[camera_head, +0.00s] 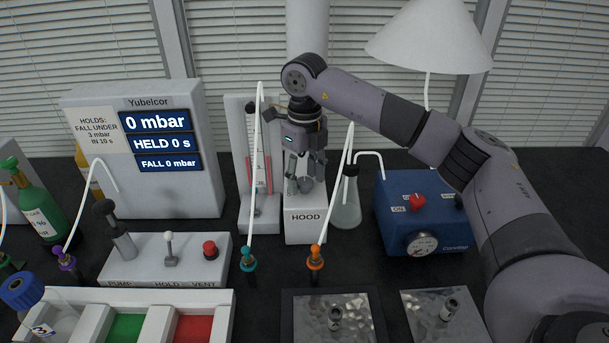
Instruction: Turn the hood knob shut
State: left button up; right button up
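The white hood box (305,226), labelled HOOD, stands at the middle of the bench below a wide vertical pipe. A small grey knob (306,186) sits on its top. My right gripper (305,174) points down right over the knob. Its fingers look spread apart, with the knob at or just below their tips. I cannot tell whether they touch it. The fingers partly hide the knob, and its turn position is unclear. My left gripper is not in view.
A tube stand (261,212) is close on the left of the hood box, and a glass flask (346,208) on its right. A blue pump box (427,205) stands farther right. White hoses (252,190) rise in front. A display panel (150,165) reads 0 mbar.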

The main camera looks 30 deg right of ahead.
aim_at(305, 181)
dwell(0.3)
notch_tip(305, 181, up, 12)
dwell(0.4)
dwell(0.4)
